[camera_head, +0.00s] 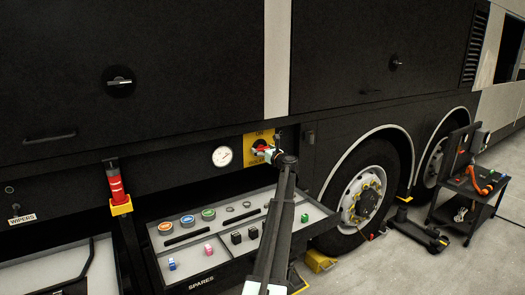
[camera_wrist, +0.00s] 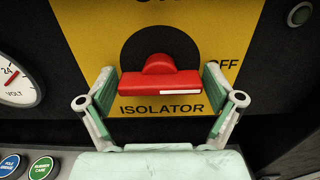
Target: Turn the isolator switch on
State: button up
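The isolator switch has a red handle (camera_wrist: 160,84) on a black round base, set in a yellow plate (camera_wrist: 85,25) marked ISOLATOR. The handle lies level, and its white-marked end points right, toward the word OFF. In the head view, the yellow plate (camera_head: 249,157) is on the dark coach side, partly hidden by my arm. My gripper (camera_wrist: 160,86) is in front of the switch, with one finger beside each end of the handle. The fingers are wide apart; I cannot tell whether they touch the handle. My gripper also shows in the head view (camera_head: 268,152).
A voltmeter dial (camera_head: 222,156) is left of the plate. Below is a SPARES tray (camera_head: 205,270) with several round labels and small parts. A wheel (camera_head: 364,197) and a tool cart (camera_head: 470,185) are at right.

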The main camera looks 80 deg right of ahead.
jog(key=c, duration=0.6)
jog(key=shift+o, duration=0.2)
jog(key=shift+f+n+b, duration=0.1)
jog(key=shift+n+b, duration=0.3)
jog(key=shift+b, duration=0.35)
jog(key=shift+f+n+b, duration=0.1)
jog(key=shift+n+b, duration=0.5)
jog(key=shift+b, duration=0.35)
jog(key=n+b, duration=0.4)
jog(key=b, duration=0.2)
jog(key=n+b, duration=0.6)
jog(key=b, duration=0.2)
jog(key=shift+d+n, duration=0.1)
jog(key=shift+n, duration=0.2)
jog(key=n+b, duration=0.3)
jog(key=b, duration=0.1)
jog(key=shift+r+n+b, duration=0.25)
jog(key=shift+n+b, duration=0.75)
jog(key=shift+n, duration=0.2)
jog(key=shift+r, duration=0.1)
